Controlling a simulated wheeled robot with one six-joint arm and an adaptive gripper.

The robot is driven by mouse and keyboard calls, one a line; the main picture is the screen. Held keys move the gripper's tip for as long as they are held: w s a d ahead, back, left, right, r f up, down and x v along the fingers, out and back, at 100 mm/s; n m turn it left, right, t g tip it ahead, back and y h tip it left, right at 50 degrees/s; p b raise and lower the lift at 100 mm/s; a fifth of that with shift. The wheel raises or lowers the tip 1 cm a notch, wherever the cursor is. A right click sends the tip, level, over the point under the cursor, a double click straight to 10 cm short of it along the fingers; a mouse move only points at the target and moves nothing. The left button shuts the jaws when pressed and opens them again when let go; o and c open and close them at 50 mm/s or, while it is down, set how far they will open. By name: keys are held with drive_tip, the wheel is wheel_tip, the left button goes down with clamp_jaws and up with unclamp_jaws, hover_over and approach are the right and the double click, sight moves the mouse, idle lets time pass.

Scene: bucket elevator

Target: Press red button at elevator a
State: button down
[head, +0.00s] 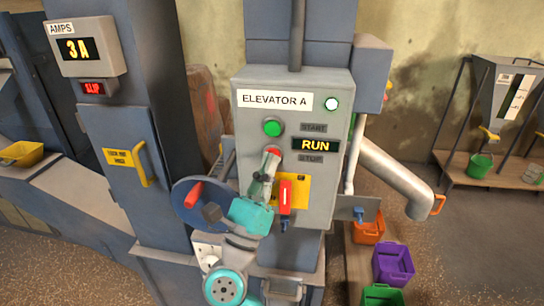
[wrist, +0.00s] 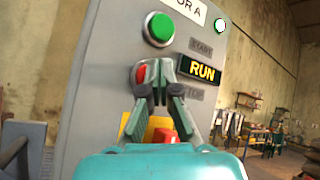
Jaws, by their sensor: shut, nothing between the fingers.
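The elevator A control box (head: 250,130) stands in the middle of the head view. The red button (head: 273,152) sits below the green button (head: 272,128), beside the STOP label. In the wrist view the red button (wrist: 141,74) is partly hidden behind my fingertips. My gripper (head: 269,164) is shut and empty, with its tips at the red button. It also shows in the wrist view (wrist: 157,68). I cannot tell whether the tips touch the button. The display (head: 315,145) reads RUN and the small lamp (head: 332,104) at the top right of the box is lit whitish green.
A red switch handle (head: 286,197) on a yellow plate is just right of my gripper. A pipe (head: 395,175) slopes down at the right. Orange, purple (head: 393,264) and green bins stand below it. At the left, a panel (head: 84,47) reads AMPS 3A and SLIP.

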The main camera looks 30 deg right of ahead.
drive_tip(key=shift+w+d, duration=0.1)
drive_tip(key=shift+w, duration=0.05)
idle(0.6)
drive_tip(key=shift+s+a, duration=0.55)
drive_tip(key=shift+s, duration=0.2)
drive_tip(key=s+a, duration=0.1)
drive_tip(key=s, duration=0.1)
drive_tip(key=s+a, duration=0.2)
idle(0.3)
idle(0.7)
